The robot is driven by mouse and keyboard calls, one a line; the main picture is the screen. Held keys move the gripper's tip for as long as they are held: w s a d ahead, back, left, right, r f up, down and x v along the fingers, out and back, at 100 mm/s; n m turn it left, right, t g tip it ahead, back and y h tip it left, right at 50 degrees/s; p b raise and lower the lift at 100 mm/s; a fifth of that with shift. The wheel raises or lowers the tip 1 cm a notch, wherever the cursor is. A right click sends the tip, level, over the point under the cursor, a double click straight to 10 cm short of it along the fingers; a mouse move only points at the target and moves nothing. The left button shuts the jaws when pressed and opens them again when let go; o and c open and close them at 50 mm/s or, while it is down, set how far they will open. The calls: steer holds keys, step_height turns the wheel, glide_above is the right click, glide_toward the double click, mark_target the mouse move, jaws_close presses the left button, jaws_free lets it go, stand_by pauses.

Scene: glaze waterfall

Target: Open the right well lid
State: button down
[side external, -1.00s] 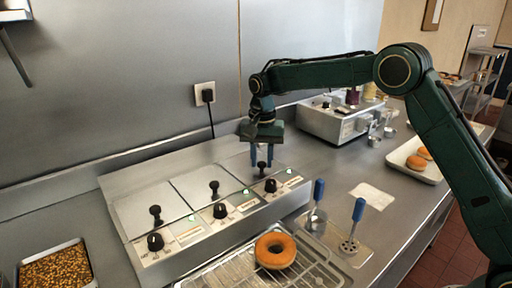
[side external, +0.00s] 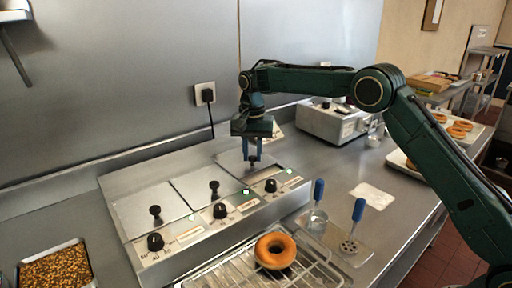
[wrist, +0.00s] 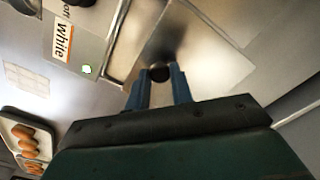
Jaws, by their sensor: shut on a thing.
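The right well lid (side external: 233,163) is a flat steel plate with a black knob (side external: 252,159), at the right end of the three-well warmer. My gripper (side external: 253,152) points down with its blue fingers shut on that knob. In the wrist view the knob (wrist: 159,73) sits between the fingertips, with the shiny lid (wrist: 205,55) around it. A narrow strip shows along the lid's control-panel side in the wrist view; I cannot tell how much of the well is uncovered.
The middle lid (side external: 190,190) and left lid (side external: 140,212) lie flat with upright knobs. Black dials line the warmer's front. A donut (side external: 275,250) sits on a wire rack in front. Two blue-handled tools (side external: 357,210) stand at right. A steel appliance (side external: 335,122) stands behind.

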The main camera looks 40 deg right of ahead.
steer(key=shift+w, duration=0.35)
steer(key=c, duration=1.2)
jaws_free()
steer(key=shift+r, duration=0.15)
step_height(320, 180, up, 12)
